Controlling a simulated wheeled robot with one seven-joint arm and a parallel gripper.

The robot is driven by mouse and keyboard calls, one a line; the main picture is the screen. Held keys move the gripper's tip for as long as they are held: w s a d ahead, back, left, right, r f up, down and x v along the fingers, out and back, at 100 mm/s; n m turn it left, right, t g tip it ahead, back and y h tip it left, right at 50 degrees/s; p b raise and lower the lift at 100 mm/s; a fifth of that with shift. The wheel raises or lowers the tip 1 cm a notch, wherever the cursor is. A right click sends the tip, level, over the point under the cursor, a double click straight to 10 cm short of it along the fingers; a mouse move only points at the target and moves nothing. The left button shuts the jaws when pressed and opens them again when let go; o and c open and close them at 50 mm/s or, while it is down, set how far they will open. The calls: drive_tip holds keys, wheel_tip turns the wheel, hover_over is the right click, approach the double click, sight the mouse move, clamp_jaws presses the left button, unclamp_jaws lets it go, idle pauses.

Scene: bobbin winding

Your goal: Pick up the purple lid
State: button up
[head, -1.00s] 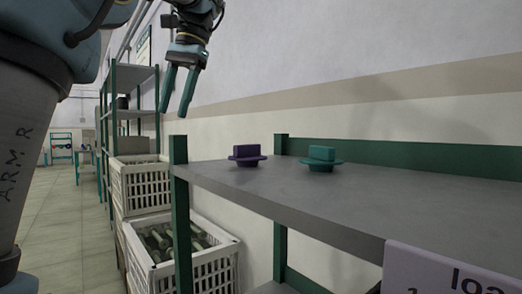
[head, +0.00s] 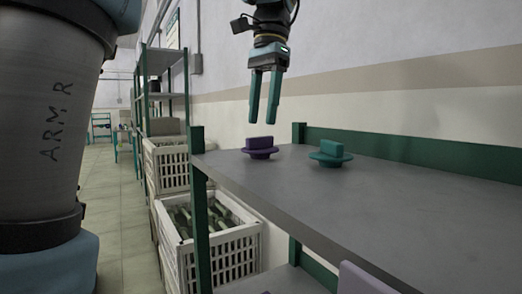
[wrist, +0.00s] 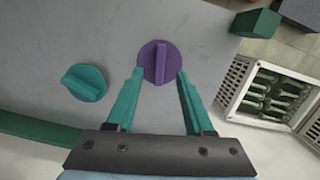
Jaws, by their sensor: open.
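The purple lid (head: 259,148) is a round disc with a raised bar grip, lying flat on the grey shelf (head: 310,195) near its left end. In the wrist view the purple lid (wrist: 158,62) shows just beyond and between my fingertips. My gripper (head: 264,121) is open and empty, pointing down above the purple lid, with a gap between them in the head view. It also shows in the wrist view (wrist: 159,74), its two green fingers spread apart.
A teal lid (head: 330,153) of the same form sits right of the purple one. Green posts (head: 199,190) and a green back rail (head: 420,153) edge the shelf. The right part of the shelf is clear.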

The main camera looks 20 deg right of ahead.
sight(260, 147)
drive_tip(key=f, duration=0.4)
drive_tip(key=shift+s+a+f, duration=0.1)
drive_tip(key=shift+a+f, duration=0.1)
drive_tip(key=shift+a, duration=0.05)
clamp_jaws()
idle(0.4)
